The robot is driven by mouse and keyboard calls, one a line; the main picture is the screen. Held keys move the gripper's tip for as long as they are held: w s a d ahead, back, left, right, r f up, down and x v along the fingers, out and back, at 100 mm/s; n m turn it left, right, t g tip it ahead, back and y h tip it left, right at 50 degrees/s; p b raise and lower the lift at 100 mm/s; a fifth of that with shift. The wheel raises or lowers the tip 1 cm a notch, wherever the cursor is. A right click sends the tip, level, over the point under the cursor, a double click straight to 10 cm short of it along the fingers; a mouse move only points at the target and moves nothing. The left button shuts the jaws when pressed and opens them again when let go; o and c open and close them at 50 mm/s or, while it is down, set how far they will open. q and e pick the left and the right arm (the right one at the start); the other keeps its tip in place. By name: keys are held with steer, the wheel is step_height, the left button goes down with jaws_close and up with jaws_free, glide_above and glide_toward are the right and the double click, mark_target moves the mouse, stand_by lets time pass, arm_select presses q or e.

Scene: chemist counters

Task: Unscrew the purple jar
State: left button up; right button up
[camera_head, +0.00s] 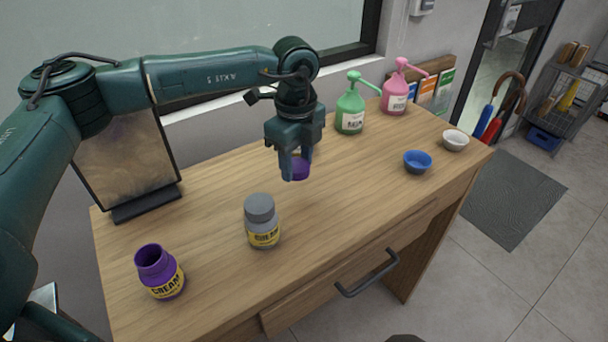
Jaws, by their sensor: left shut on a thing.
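The purple jar (167,281) stands upright near the front left of the wooden counter. Its mouth is open and its label reads CREAM. My left gripper (296,170) is over the middle of the counter, pointing down, well to the right of the jar. It is shut on a purple lid (302,169), which is partly hidden by the fingers. I cannot tell whether the lid touches the counter. My right gripper is not in view.
A grey jar (262,222) with its lid on stands between the purple jar and my gripper. Green (350,106) and pink (396,92) pump bottles stand at the back right. A blue bowl (417,161) and a white bowl (455,140) sit at the right. The counter's front middle is clear.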

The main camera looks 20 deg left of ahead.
mark_target(298, 195)
arm_select(q)
step_height(298, 195, down, 2)
steer(key=shift+s, duration=0.1)
step_height(298, 195, down, 4)
steer(key=shift+r+p, duration=0.1)
steer(key=shift+p, duration=0.35)
steer(key=shift+f, duration=0.25)
steer(key=o, duration=1.1)
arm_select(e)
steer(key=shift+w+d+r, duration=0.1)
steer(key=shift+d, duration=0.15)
arm_select(q)
steer(key=shift+r, duration=0.1)
